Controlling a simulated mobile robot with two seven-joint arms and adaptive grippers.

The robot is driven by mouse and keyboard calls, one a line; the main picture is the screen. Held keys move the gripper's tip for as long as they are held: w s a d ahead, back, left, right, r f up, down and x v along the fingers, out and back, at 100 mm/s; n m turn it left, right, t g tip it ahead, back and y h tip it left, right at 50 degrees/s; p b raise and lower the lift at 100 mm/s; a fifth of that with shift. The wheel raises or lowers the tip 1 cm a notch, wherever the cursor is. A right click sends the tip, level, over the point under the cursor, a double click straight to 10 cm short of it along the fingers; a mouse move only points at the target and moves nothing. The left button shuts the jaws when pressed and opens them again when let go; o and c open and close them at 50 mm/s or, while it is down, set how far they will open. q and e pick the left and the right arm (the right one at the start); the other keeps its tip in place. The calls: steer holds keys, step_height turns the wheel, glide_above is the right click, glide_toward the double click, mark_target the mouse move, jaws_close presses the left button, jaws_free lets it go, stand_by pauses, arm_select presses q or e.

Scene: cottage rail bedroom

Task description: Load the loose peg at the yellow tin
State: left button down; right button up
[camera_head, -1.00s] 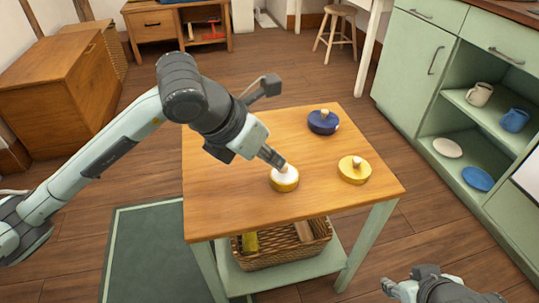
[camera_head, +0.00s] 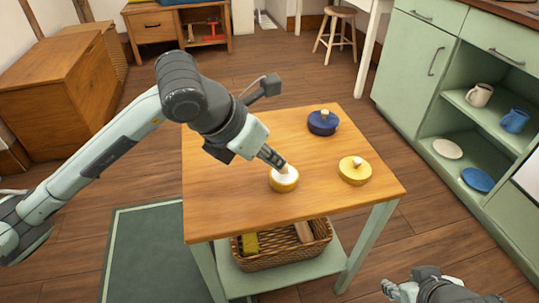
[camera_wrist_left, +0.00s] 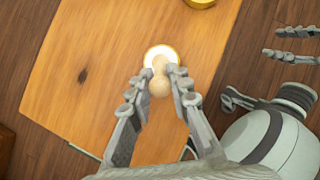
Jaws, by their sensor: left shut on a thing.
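My left gripper (camera_head: 280,165) is shut on a pale wooden peg (camera_wrist_left: 159,78) at a round tin (camera_head: 284,183) with a white top and yellow side. In the left wrist view the peg stands between the two fingertips (camera_wrist_left: 158,84), over the white top (camera_wrist_left: 161,53). Whether its lower end is seated is hidden. A yellow tin (camera_head: 355,173) with a pale peg (camera_head: 357,161) at its top is to the right. A navy tin (camera_head: 322,124) with a pale peg (camera_head: 325,112) is farther back. My right gripper (camera_wrist_left: 284,43) is open and empty, off the table.
The wooden table top (camera_head: 235,210) is clear around the tins. A wicker basket (camera_head: 280,258) with a yellow item sits on the shelf below. A green cabinet (camera_head: 413,60) with mugs and plates stands to the right. A dark green rug (camera_head: 150,255) lies at the left.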

arm_select(q)
steer(key=shift+f, duration=0.1)
steer(key=shift+r+p, duration=2)
steer(key=shift+r, duration=1.65)
steer(key=shift+f, duration=0.1)
